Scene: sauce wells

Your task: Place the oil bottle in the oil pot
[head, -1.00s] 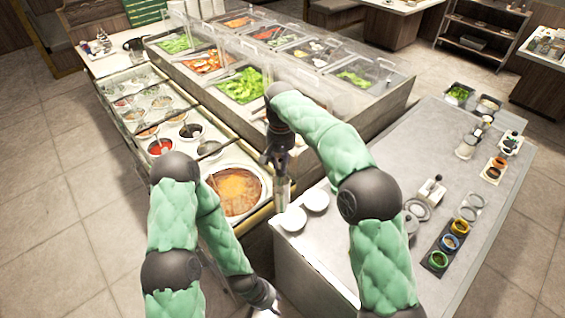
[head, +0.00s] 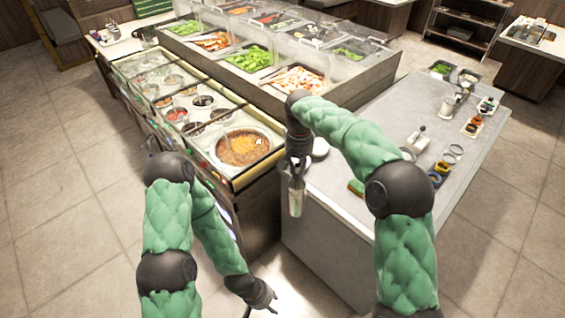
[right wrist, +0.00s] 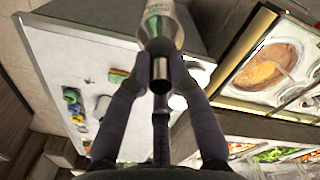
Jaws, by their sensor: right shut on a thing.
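My right gripper (head: 297,178) is shut on a clear oil bottle (head: 296,204) with pale contents. The bottle hangs below the fingers in front of the steel table's near left corner. In the right wrist view the fingers (right wrist: 160,70) close around the bottle's dark neck, and its clear body (right wrist: 158,22) points away from the palm. A large round pot (head: 222,160) with orange-brown contents sits in the near end of the sauce-well counter, left of the bottle and apart from it; I cannot tell if this is the oil pot. My left gripper (head: 264,303) is low over the floor, apart from both.
The steel table (head: 345,215) at right holds a green sponge (head: 356,187), small coloured bowls and white dishes. The sauce-well counter (head: 205,160) holds several small pots. A glass-guarded salad bar (head: 225,85) stands behind. Floor is open in front.

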